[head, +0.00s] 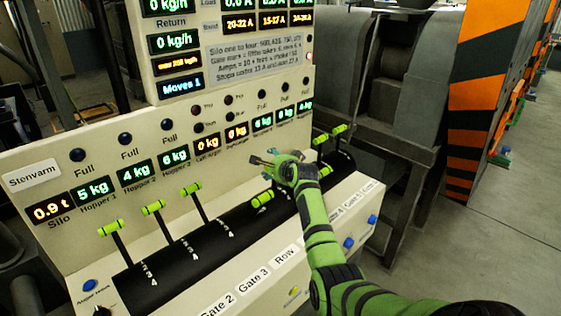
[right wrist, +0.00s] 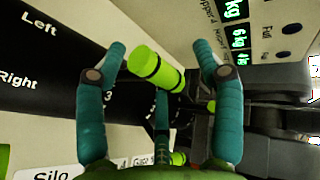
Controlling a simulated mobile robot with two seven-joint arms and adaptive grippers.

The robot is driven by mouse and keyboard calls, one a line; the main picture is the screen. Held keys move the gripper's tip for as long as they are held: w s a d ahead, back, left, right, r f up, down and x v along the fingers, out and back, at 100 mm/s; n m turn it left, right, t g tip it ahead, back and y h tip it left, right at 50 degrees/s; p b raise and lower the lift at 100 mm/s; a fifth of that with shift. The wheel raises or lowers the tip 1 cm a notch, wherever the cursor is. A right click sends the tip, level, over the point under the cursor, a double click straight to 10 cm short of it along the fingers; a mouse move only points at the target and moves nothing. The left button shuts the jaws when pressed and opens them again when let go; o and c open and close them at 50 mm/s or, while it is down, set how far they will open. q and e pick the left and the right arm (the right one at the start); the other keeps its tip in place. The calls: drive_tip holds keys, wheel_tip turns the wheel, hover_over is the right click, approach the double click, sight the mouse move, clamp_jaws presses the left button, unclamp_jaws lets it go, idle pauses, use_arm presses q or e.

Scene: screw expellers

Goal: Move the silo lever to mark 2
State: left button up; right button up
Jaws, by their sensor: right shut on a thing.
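My right gripper (head: 263,157) reaches over the black lever drum, and its green arm comes in from the lower right. In the right wrist view the teal fingers (right wrist: 162,60) stand around a bright green lever handle (right wrist: 145,62) with a black band. I take this for the silo lever, since the label "Silo" (right wrist: 51,174) shows at the lower left. The mark under this lever is largely hidden, though a "3" shows near the left finger. In the head view the gripper hides the held handle. My left gripper is not in view.
The black drum (head: 190,245) carries several other green-handled levers, with one low handle (head: 262,199) left of my gripper and upright ones (head: 339,129) beyond it. The cream panel (head: 50,150) with displays rises close behind. Open floor (head: 490,230) lies to the right.

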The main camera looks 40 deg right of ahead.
drive_tip(key=p+v, duration=0.5)
drive_tip(key=v, duration=0.2)
drive_tip(key=shift+r, duration=0.35)
idle(0.5)
